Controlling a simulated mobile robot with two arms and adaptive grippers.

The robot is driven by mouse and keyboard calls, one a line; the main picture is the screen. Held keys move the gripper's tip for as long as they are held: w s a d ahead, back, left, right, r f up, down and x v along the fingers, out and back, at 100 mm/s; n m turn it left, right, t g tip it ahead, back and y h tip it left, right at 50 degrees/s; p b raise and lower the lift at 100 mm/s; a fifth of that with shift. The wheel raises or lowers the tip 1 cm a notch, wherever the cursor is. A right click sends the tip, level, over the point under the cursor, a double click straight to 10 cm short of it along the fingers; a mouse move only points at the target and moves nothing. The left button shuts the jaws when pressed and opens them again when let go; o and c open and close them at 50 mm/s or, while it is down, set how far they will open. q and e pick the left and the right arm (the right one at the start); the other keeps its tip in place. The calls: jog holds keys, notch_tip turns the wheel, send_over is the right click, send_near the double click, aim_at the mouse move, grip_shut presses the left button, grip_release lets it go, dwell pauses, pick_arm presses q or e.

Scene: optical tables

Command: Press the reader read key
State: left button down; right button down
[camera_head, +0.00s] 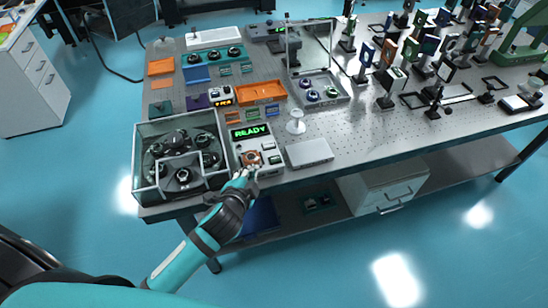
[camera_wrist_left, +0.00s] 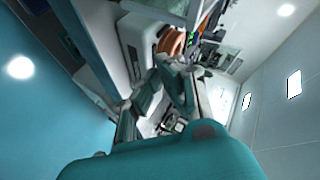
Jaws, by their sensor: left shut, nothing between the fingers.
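The reader (camera_head: 239,144) is a light box near the front edge of the table, with a green display (camera_head: 251,132) that says READY. An orange round part (camera_head: 250,158) sits on its lower face, with small keys (camera_head: 268,146) to the right of it. I cannot tell which key is the read key. My left gripper (camera_head: 244,174) is shut and empty at the reader's front edge, just below the orange part. In the left wrist view the fingers (camera_wrist_left: 163,88) are close to the reader and the orange part (camera_wrist_left: 172,42); contact is unclear. My right gripper is not in view.
A clear-walled enclosure (camera_head: 137,160) with dark round parts stands close left of the reader. A grey flat box (camera_head: 310,153) and a white stemmed piece (camera_head: 296,122) stand to the right. An orange tray (camera_head: 262,92) lies behind. Optics mounts crowd the table's far right.

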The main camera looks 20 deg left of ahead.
pick_arm(q)
jog(key=w+d+r+m+h, duration=0.2)
jog(key=d+r+m+h, duration=0.3)
jog(key=r+m, duration=0.3)
jog(key=w+d+r+m+t+h+p, duration=0.1)
jog(key=w+d+r+m+h, duration=0.3)
jog(key=m, duration=0.7)
jog(key=w+d+r+m+h, duration=0.1)
jog(key=d+r+m+h, duration=0.5)
jog(key=r+m, duration=0.25)
jog(key=w+a+f+m+g+y+p, duration=0.1)
jog(key=a+f+m+g+y, duration=0.6)
jog(key=m, duration=1)
jog(key=a+f, duration=0.2)
jog(key=a, duration=0.1)
jog(key=shift+w+a+f+g, duration=0.25)
jog(key=shift+a+g, duration=0.05)
jog(key=shift+a, duration=0.05)
jog(key=shift+f, duration=0.1)
